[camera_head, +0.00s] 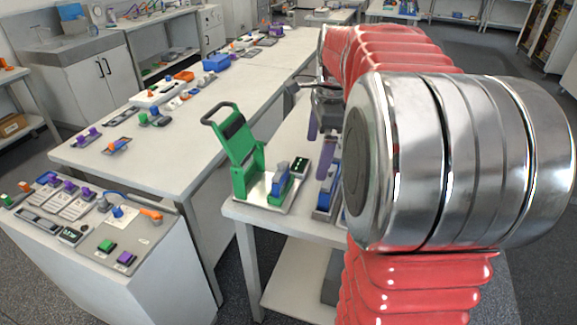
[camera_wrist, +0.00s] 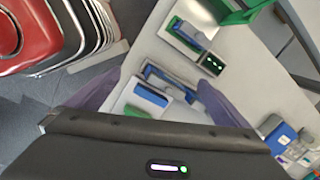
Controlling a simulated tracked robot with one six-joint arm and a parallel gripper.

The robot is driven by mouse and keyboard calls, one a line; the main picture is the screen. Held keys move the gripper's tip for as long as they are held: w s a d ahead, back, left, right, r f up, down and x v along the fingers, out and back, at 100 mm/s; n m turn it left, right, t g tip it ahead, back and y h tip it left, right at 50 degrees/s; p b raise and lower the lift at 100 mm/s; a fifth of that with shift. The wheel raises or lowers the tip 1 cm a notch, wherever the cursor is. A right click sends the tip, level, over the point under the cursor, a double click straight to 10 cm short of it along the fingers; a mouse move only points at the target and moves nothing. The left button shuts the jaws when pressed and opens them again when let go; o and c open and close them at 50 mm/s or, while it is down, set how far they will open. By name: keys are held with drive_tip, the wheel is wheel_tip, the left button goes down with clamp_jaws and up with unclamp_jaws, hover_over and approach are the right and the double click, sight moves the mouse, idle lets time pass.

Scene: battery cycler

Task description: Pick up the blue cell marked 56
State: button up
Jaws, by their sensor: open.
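My gripper (camera_wrist: 160,80) is open, its two purple fingers spread on either side of a tray area with blue cells. It is partly hidden behind my arm in the head view, where one purple finger (camera_head: 313,124) points down over the near table. A blue cell (camera_wrist: 150,96) lies between the fingers in the wrist view, apart from them as far as I can tell. Another blue cell (camera_wrist: 189,33) sits in the green lever fixture (camera_head: 240,140), and it also shows in the head view (camera_head: 281,178). No number 56 is readable on any cell.
A small dark display (camera_wrist: 212,64) stands beside the fixture; its metal base plate (camera_head: 262,198) is near the table edge. A blue box (camera_wrist: 283,136) lies at the right in the wrist view. The long bench (camera_head: 190,140) at left has some bare room among small parts.

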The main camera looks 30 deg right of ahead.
sight(332, 169)
drive_tip(key=d+f+m, duration=0.2)
drive_tip(key=d+m, duration=0.3)
drive_tip(key=d, duration=0.2)
drive_tip(key=shift+w+d+y, duration=0.25)
drive_tip(key=shift+d+y, duration=0.05)
drive_tip(key=shift+d, duration=0.05)
drive_tip(key=shift+f, duration=0.15)
drive_tip(key=shift+w+a+f, duration=0.1)
drive_tip(key=shift+w+f, duration=0.05)
drive_tip(key=shift+f, duration=1.25)
drive_tip(key=shift+w+a+f, duration=0.1)
drive_tip(key=shift+f, duration=1.3)
drive_tip(key=shift+w+a+f, duration=0.1)
drive_tip(key=shift+w+f, duration=0.05)
drive_tip(key=shift+f, duration=1.25)
drive_tip(key=shift+w+a+f, duration=0.1)
drive_tip(key=shift+a+f, duration=0.05)
drive_tip(key=shift+f, duration=1.15)
drive_tip(key=shift+a+f, duration=0.1)
drive_tip(key=shift+f, duration=1.2)
drive_tip(key=shift+c, duration=0.4)
drive_tip(key=shift+r, duration=0.1)
drive_tip(key=c, duration=1.2)
